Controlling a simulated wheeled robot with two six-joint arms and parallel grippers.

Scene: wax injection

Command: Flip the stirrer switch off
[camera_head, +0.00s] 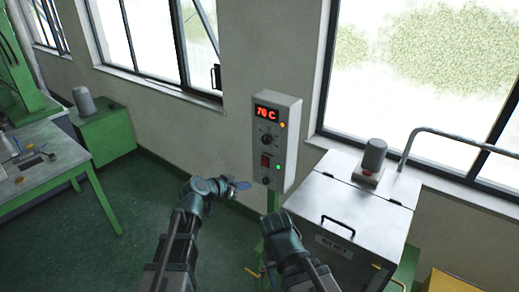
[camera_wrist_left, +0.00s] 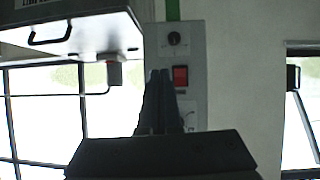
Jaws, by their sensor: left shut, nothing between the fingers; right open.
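A lit green lamp (camera_head: 278,168) sits beside the switch. The switch also shows red in the left wrist view (camera_wrist_left: 180,76), which is upside down. I cannot tell which way it is tipped. My left gripper (camera_head: 240,185) is shut and empty, left of and below the switch in the head view. Its fingertips (camera_wrist_left: 160,74) appear just beside the switch in the wrist view; contact is not visible. My right gripper (camera_head: 277,222) is open and empty, below the box.
The box has a red 70 C display (camera_head: 267,113), an orange lamp and dark knobs (camera_head: 267,140). A metal tank (camera_head: 345,215) with a handled lid and a grey motor (camera_head: 374,156) stands right. A green table (camera_head: 60,165) stands left. Floor between is clear.

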